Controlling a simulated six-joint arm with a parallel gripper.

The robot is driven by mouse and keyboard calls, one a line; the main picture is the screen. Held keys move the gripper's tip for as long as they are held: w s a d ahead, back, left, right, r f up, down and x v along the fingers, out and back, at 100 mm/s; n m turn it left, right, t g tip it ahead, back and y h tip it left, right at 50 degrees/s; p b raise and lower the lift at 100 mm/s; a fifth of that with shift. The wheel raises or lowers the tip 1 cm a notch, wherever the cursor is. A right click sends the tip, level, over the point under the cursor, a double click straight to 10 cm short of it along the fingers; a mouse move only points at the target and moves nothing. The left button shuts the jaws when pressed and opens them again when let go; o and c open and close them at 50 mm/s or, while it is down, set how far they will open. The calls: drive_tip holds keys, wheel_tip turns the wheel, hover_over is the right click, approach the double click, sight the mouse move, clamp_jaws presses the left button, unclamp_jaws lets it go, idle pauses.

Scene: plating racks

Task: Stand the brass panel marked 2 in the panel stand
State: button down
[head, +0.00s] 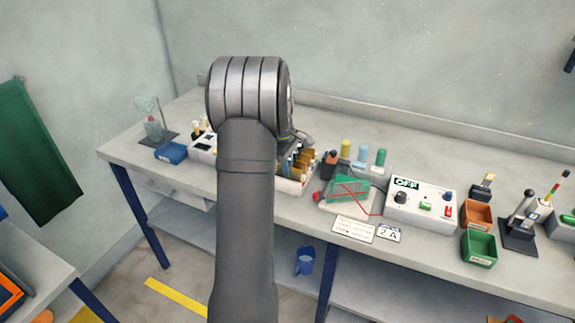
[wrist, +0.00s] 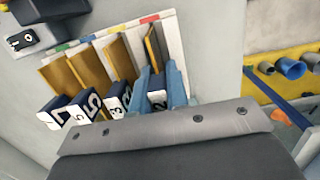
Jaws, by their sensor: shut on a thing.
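My gripper (wrist: 161,78) is shut on that tag. The panel is at the right end of a row of tagged brass panels (wrist: 90,68) in a pale rack (wrist: 172,36) with coloured marks. I cannot tell whether the panel's lower edge is seated or lifted. In the head view my arm hides most of the gripper, and part of the rack (head: 290,187) shows beside it. I cannot tell which item is the panel stand.
Right of the rack, a green board (head: 349,189) with red wire and a white control box (head: 418,205) stand on the bench. Several coloured cylinders (head: 363,152) stand behind. Orange (head: 478,213) and green bins (head: 479,247) are farther right. A blue tray (head: 171,151) is at left.

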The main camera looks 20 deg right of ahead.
drive_tip(key=c, duration=1.3)
unclamp_jaws()
drive_tip(key=shift+r, duration=0.1)
drive_tip(key=r, duration=0.5)
drive_tip(key=w+a+r, duration=0.1)
drive_tip(key=r, duration=1.1)
drive_tip(key=shift+w+a, duration=0.25)
drive_tip(key=f, duration=0.5)
drive_tip(key=s+d+f, duration=0.1)
drive_tip(key=f, duration=1.1)
drive_tip(key=shift+s+d+f, duration=0.15)
drive_tip(key=shift+s+d, duration=0.1)
drive_tip(key=shift+r, duration=0.25)
